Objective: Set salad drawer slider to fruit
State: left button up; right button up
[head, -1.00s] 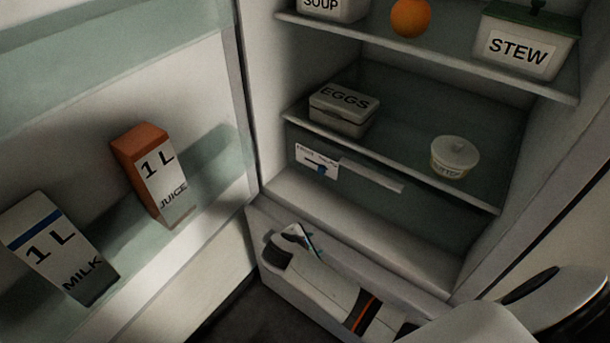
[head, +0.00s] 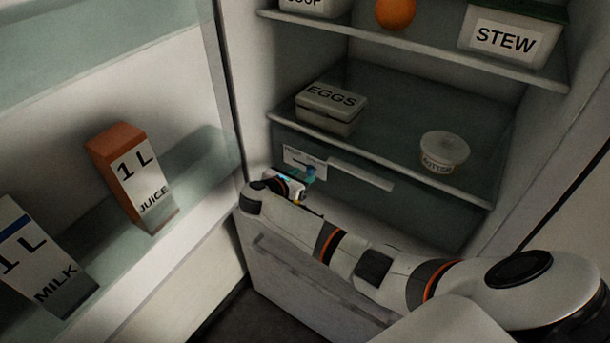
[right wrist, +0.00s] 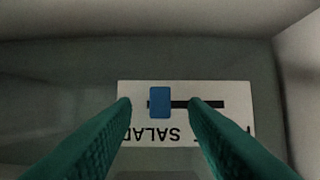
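The slider is a white label plate (head: 292,157) with a dark slot on the drawer front (head: 350,193). Its blue knob (head: 311,171) sits toward the plate's right side in the head view. In the right wrist view the plate (right wrist: 237,118) is upside down. The knob (right wrist: 160,102) is near the slot's left end there, above the word SALAD. The other word is mostly hidden behind a finger. My right gripper (head: 302,178) is close to the plate. Its green fingers (right wrist: 160,106) are open, one on each side of the knob, with gaps visible. My left gripper is not in view.
A glass shelf above the drawer holds an eggs box (head: 331,108) and a butter tub (head: 443,150). Stew (head: 505,38) and an orange (head: 395,13) are higher. The open door at left holds juice (head: 133,177) and milk (head: 40,255).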

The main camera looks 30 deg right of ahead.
aim_at(310, 171)
jog(key=shift+x, duration=1.2)
grip_shut()
